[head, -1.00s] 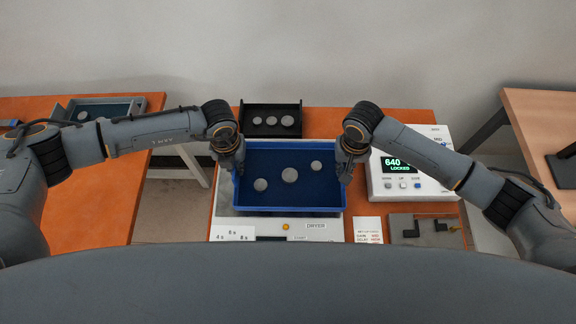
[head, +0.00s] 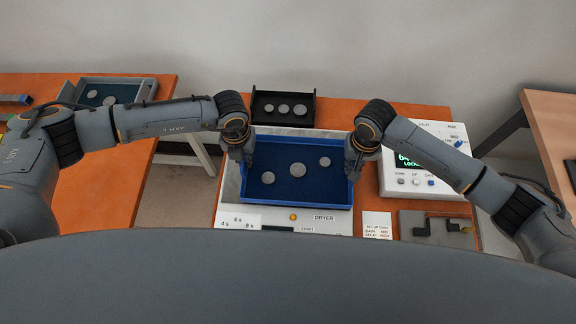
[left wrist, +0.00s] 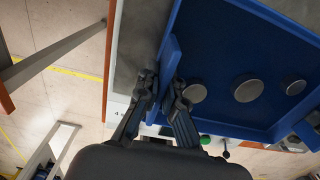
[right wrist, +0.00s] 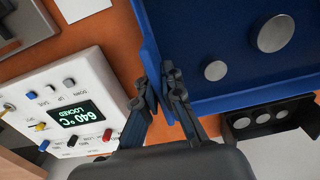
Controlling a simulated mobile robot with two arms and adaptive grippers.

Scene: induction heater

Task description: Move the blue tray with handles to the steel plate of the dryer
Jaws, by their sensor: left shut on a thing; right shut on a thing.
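The blue tray (head: 300,197) with three grey discs in it is over the steel plate (head: 229,192) of the dryer (head: 325,217). A strip of the plate shows to its left; the head view does not settle whether the tray rests on it. My left gripper (head: 243,163) is shut on the tray's left handle, which shows between its fingers in the left wrist view (left wrist: 169,75). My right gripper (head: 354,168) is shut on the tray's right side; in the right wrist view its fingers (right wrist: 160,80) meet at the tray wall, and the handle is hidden.
A black box (head: 283,107) with three discs stands behind the tray. A white control unit (head: 440,182) reading 640 LOCKED stands to the right, with a grey fixture (head: 437,228) in front. Another tray (head: 110,92) sits on the left table (head: 100,190).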

